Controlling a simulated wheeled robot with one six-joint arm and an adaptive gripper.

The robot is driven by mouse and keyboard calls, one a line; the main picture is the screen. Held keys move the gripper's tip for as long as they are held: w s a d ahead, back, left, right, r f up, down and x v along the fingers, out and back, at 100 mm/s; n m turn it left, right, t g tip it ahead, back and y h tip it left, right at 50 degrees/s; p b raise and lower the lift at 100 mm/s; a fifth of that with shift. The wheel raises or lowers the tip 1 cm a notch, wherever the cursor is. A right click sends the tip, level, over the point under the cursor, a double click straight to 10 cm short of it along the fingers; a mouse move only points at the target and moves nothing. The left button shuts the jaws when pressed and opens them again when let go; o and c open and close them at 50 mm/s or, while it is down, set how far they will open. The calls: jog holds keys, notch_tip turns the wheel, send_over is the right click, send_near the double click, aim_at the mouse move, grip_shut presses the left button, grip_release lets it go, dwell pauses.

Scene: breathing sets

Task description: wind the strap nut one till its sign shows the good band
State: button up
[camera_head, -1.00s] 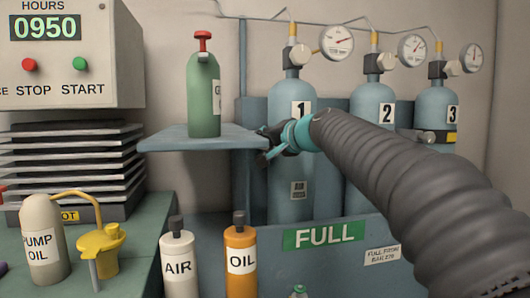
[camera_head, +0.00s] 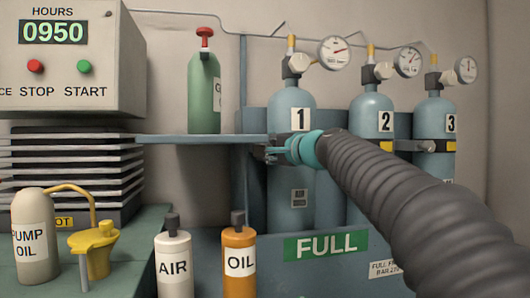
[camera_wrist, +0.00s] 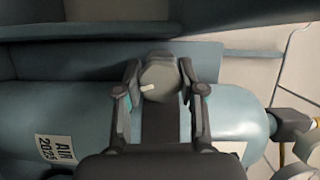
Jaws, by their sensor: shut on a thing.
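Cylinder 1 (camera_head: 291,176) stands upright at the back, in a blue-grey rack. Its strap nut (camera_wrist: 160,82) is a grey many-sided knob with a short white mark, seen in the wrist view. My gripper (camera_wrist: 159,72) is shut on this nut, one finger on each side. In the head view my gripper (camera_head: 272,153) is at the front left of cylinder 1, at strap height. The sign for strap one cannot be made out; my gripper and arm cover that area.
Cylinder 2 (camera_head: 371,107) and cylinder 3 (camera_head: 433,109) stand to the right, with yellow signs on their straps. A blue shelf (camera_head: 190,139) holding a green bottle (camera_head: 203,88) is close left of my gripper. AIR (camera_head: 173,267) and OIL (camera_head: 239,264) bottles stand below.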

jog(key=o, duration=0.9)
jog(key=v, duration=1.2)
